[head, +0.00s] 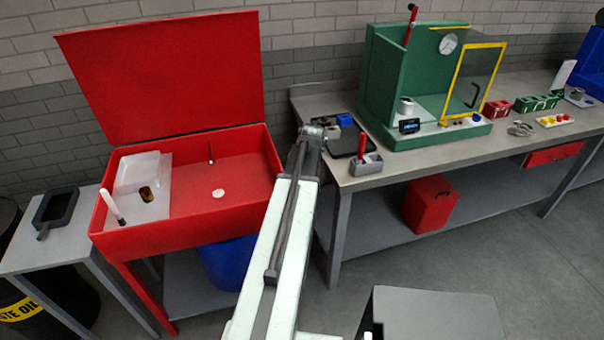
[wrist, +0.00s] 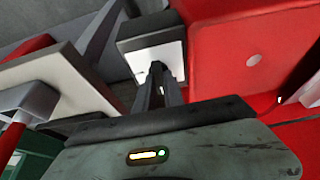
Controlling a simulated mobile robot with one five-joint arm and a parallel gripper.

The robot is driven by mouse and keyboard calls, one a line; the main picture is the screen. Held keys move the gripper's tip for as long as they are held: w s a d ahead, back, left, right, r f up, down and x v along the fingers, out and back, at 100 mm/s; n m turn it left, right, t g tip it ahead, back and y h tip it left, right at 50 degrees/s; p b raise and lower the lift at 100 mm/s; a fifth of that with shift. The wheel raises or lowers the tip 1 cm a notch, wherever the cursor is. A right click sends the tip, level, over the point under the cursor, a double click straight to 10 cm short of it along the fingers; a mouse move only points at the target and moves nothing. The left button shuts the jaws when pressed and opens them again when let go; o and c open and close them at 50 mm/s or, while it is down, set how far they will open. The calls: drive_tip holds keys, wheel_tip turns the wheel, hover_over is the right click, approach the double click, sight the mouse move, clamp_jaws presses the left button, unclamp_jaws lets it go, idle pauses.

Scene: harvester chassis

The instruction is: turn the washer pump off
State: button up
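The red parts washer (head: 185,233) stands at the left with its lid (head: 165,75) raised. Its basin holds a white tub (head: 140,172), a brown jar (head: 147,194) and a round pale drain (head: 218,193). In the wrist view the red basin (wrist: 215,75) is at upper right. A dark box with a pale face (wrist: 152,48) is beside the washer's wall; I cannot make out a switch or its position. My gripper (wrist: 157,68) points at this face, its fingers close together with nothing visible between them. Whether it touches the face is unclear.
A grey bench (head: 345,183) right of the washer carries a green cabinet (head: 385,95), a grey holder with a red handle (head: 366,165) and small parts. A small side table (head: 60,235) stands left. A red box (head: 430,205) sits on the bench's lower shelf.

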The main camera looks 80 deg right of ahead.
drive_tip(key=o, duration=0.4)
drive_tip(key=shift+c, duration=0.2)
drive_tip(key=shift+r, duration=0.1)
drive_tip(key=p+v, duration=0.7)
drive_tip(key=shift+r, duration=0.3)
drive_tip(key=shift+a, duration=0.1)
